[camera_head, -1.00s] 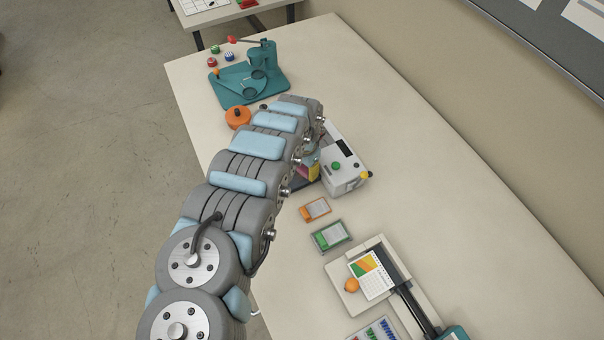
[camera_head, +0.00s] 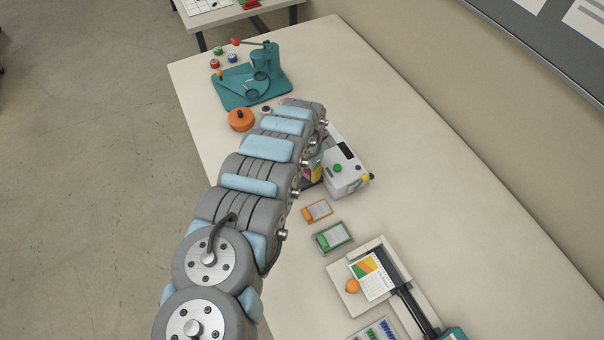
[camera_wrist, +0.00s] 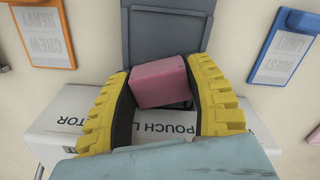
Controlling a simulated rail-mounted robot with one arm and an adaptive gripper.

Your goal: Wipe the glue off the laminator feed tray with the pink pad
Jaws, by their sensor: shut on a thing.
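In the wrist view my gripper (camera_wrist: 160,98), with yellow ribbed fingers, is shut on the pink pad (camera_wrist: 160,82). The pad is a block between the fingers, in front of the dark grey feed tray (camera_wrist: 168,50). I cannot tell whether it touches the tray. The white laminator (camera_wrist: 70,120), with printed lettering, lies below and behind the fingers. In the head view the laminator (camera_head: 346,176) stands right of my arm, which hides most of the tray and gripper. I cannot make out any glue on the visible part of the tray.
A blue-framed card (camera_wrist: 284,45) shows at right in the wrist view. A paper trimmer (camera_head: 380,280), an orange round container (camera_head: 241,119) and a teal press (camera_head: 255,85) stand on the table.

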